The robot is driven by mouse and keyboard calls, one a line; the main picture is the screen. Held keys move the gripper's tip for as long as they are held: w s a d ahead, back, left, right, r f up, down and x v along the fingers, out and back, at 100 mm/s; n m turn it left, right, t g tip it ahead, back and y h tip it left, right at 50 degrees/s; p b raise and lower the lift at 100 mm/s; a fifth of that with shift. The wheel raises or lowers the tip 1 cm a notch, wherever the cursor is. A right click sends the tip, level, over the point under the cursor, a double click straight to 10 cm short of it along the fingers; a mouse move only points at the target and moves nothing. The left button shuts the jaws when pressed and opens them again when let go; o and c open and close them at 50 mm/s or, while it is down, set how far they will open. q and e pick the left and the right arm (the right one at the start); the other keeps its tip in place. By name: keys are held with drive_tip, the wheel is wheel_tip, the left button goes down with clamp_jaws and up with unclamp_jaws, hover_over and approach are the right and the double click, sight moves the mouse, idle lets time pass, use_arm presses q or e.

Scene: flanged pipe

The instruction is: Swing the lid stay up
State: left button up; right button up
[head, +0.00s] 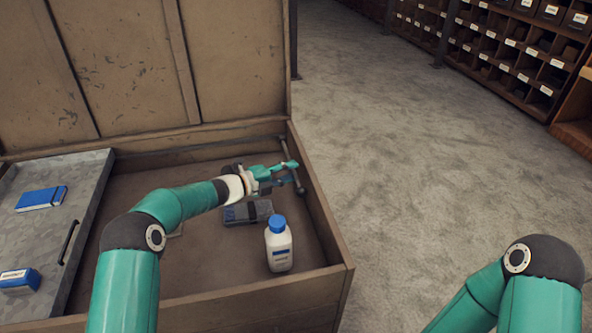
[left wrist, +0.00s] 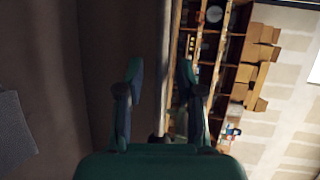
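The lid stay (head: 299,187) is a thin grey rod on the inner right side of the open wooden chest (head: 335,252). It lies low along the wall, beneath the raised lid (head: 130,65). My left gripper (head: 292,173) is at the stay, inside the chest near its right wall, and partly hides it. In the left wrist view my left gripper (left wrist: 162,72) has its two fingers well apart. A rod end, likely the stay (left wrist: 159,135), shows low between them; contact cannot be told. My right gripper is out of view.
A white bottle with a blue cap (head: 279,247) and a dark grey case (head: 246,212) stand in the chest below my left forearm. A grey tray (head: 88,190) on the left holds a blue book (head: 41,198) and a blue box (head: 18,281). The floor to the right is clear.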

use_arm(q)
drive_tip(key=shift+x, duration=1)
clamp_jaws()
